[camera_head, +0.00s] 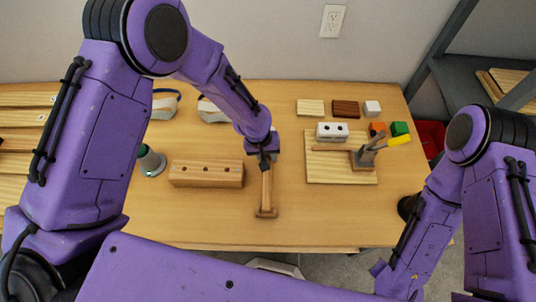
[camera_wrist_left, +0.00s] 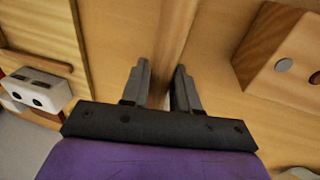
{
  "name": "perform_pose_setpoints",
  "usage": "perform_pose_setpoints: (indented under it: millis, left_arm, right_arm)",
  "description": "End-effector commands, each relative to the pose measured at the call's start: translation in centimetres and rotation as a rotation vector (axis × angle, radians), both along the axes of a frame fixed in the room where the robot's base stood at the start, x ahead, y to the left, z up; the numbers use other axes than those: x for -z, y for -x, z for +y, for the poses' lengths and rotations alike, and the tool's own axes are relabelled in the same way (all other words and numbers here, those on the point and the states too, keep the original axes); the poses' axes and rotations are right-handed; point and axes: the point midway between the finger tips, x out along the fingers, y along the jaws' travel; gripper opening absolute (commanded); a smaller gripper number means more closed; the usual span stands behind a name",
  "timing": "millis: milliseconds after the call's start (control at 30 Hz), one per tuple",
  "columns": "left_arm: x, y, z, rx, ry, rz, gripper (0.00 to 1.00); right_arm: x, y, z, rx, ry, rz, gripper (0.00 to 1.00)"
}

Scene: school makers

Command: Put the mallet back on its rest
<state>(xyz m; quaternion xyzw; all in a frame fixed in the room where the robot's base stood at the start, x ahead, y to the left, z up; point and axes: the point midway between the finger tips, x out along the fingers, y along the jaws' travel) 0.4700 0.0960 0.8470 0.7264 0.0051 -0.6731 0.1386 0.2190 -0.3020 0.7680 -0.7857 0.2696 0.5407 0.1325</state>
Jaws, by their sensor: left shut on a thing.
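The mallet (camera_head: 267,187) has a pale wooden handle with a wider brown end toward the table's front edge. My left gripper (camera_head: 266,160) is shut on its handle, near the middle of the table. In the left wrist view the gripper's two dark fingers (camera_wrist_left: 160,88) stand on either side of the wooden handle (camera_wrist_left: 176,40). The wider end is outside the wrist view, and the gripper hides part of the far end. I cannot tell whether the mallet touches the table. Which thing is its rest is unclear. My right gripper is not visible.
A wooden block with holes (camera_head: 206,174) is left of the mallet. Small coloured blocks stand behind.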

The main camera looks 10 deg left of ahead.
Motion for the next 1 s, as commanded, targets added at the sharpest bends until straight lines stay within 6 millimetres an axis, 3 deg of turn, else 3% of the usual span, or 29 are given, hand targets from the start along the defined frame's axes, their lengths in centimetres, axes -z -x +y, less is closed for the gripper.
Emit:
perform_pose_setpoints:
  millis: [633,667,733,1000]
  left_arm:
    - [0.84,-0.04,-0.01,0.0,0.0,-0.001,0.0]
    - [0.81,-0.05,-0.01,0.0,0.001,-0.001,0.36]
    - [0.78,-0.05,0.0,0.0,0.0,-0.001,0.59]
    - [0.82,0.03,0.02,0.0,0.0,0.001,0.59]
  right_arm:
    - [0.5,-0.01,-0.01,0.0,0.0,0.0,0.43]
    - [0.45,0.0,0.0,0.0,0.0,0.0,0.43]
    - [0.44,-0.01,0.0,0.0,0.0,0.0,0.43]
    - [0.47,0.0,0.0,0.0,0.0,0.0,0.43]
